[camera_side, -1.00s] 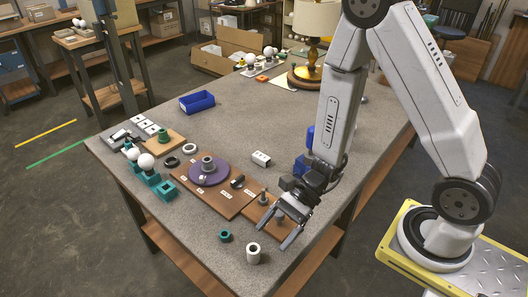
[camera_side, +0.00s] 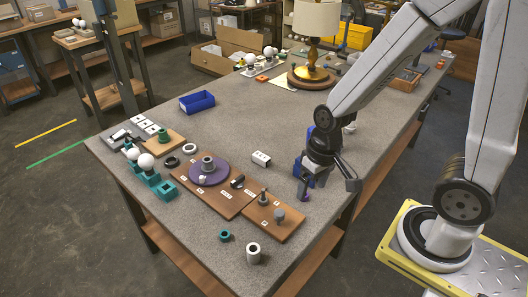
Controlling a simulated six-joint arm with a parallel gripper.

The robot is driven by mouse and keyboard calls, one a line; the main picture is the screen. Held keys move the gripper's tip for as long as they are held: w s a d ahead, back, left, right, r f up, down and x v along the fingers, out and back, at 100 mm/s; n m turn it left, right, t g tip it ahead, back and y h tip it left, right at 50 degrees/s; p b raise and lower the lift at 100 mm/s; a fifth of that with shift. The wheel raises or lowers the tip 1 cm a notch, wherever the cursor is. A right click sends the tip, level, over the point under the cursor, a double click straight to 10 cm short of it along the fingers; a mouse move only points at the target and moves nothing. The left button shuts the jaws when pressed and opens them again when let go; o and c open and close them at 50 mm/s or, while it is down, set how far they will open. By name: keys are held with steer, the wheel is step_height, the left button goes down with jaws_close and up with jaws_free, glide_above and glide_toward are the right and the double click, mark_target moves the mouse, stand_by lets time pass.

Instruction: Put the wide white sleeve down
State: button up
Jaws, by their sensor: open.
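The wide white sleeve (camera_side: 253,252) stands upright on the grey table near its front corner, with its dark bore facing up. My gripper (camera_side: 326,194) is to the right of and behind the sleeve, well apart from it, over the table's right edge area. The gripper is open and I see nothing held in it. Its fingers are small and partly hidden by dark parts of the wrist.
A teal ring (camera_side: 225,236) lies just left of the sleeve. Brown boards (camera_side: 273,222) with small parts lie behind it. A purple disc (camera_side: 210,172) and a blue bin (camera_side: 197,102) are further back. A lamp (camera_side: 312,60) stands at the far end.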

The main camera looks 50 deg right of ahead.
steer(key=shift+w+d+r+n+t+h, duration=0.3)
steer(key=shift+w+d+r+n+t, duration=0.15)
steer(key=shift+w+r+n, duration=0.15)
steer(key=shift+w+d+r+n+t+h, duration=0.3)
steer(key=shift+w+r+n+t, duration=0.2)
steer(key=shift+w+r, duration=0.1)
stand_by(0.5)
